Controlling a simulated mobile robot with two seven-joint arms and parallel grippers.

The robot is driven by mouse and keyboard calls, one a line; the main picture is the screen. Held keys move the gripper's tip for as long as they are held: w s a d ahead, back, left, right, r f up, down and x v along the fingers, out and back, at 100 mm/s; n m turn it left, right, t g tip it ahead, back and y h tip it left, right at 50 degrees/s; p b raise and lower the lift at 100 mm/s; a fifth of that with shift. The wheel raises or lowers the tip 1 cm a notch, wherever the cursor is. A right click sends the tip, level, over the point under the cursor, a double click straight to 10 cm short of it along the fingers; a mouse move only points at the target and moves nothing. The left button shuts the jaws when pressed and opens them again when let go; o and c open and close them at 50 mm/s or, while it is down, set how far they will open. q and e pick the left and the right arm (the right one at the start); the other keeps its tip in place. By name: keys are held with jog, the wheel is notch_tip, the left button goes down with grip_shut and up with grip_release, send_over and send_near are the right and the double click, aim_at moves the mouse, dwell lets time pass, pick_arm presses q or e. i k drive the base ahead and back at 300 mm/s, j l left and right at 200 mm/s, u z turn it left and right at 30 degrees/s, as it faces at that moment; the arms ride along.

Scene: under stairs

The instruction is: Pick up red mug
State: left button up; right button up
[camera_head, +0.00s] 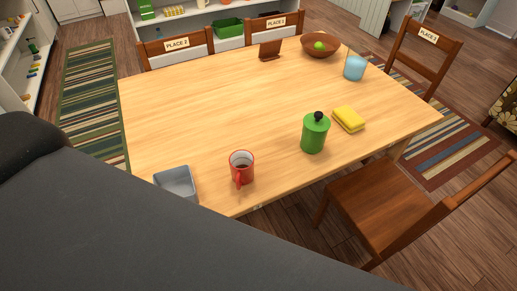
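The red mug (243,170) stands upright on the wooden table (210,105), close to its near edge. Its handle faces toward me and its inside looks pale with something dark at the bottom. Neither of my grippers shows in the head view. A large dark grey shape fills the lower left and may hide part of the near table edge.
A grey tray (176,183) sits left of the mug. A green lidded jar (314,135), yellow sponge (348,119), blue cup (355,68), brown bowl (320,46) with green fruit and a brown stand (270,49) are on the table. Chairs (395,205) surround it. The table's middle is clear.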

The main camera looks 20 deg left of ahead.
aim_at(241, 162)
jog(key=u, duration=0.95)
